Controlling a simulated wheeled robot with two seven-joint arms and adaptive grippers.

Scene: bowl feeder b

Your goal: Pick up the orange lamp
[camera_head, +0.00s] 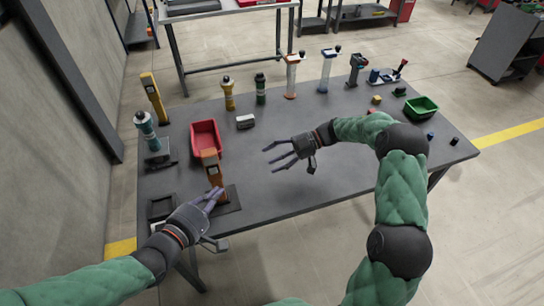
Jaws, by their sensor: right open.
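The orange lamp (210,163) looks like an upright orange-brown block standing at the front left of the dark table, by a dark square pad. My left gripper (214,196) is at its lower part, with the fingers overlapping the lamp's base in the picture. I cannot tell whether they are closed on it or only beside it. My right gripper (272,155) is open and empty over the middle of the table, apart from the lamp.
A red bin (205,135) stands just behind the lamp. A yellow tool (153,98) and a teal bottle (146,128) are at the left. Several bottles and tools line the back. A green bin (421,107) is at the right. The front middle of the table (290,195) is clear.

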